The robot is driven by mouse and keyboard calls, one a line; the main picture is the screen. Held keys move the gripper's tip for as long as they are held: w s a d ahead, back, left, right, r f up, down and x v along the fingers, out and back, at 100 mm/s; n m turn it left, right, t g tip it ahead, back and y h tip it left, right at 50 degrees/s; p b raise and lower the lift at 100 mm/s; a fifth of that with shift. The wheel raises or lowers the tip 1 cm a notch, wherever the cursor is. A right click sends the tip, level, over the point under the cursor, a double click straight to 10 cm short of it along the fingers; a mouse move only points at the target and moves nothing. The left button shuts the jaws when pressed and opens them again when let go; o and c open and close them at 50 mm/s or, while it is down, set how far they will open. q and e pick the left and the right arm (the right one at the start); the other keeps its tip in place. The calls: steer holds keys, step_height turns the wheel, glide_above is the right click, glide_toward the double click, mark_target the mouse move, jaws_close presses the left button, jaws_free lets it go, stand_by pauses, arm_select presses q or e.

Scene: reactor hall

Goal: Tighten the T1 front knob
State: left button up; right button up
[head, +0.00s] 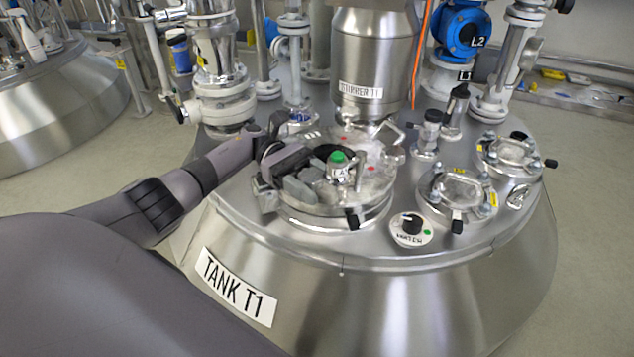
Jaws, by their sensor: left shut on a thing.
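Tank T1 (300,264) is a large steel vessel with a "TANK T1" label on its front. A round hatch with a clear lid (375,185) sits on its top. A silver knob with a green top (338,158) stands at the hatch. My left arm reaches in from the left, and my left gripper (322,182) is over the hatch, shut on this knob. The gripper covers the left part of the hatch and hides the knob's lower part. A black handle (352,218) sticks out at the hatch's front rim. My right gripper is out of view.
The stirrer housing (372,55) rises behind the hatch. Two smaller ports (458,195) (508,153) and a round dial (411,229) stand to the right. Pipes and valves (218,70) crowd the back. The tank's front slope is clear.

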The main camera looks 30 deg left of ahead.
arm_select(q)
steer(key=shift+r, duration=0.25)
steer(key=o, duration=1)
steer(key=shift+f, duration=0.1)
steer(key=shift+f, duration=0.1)
steer(key=shift+t, duration=0.3)
steer(key=shift+n+t, duration=0.4)
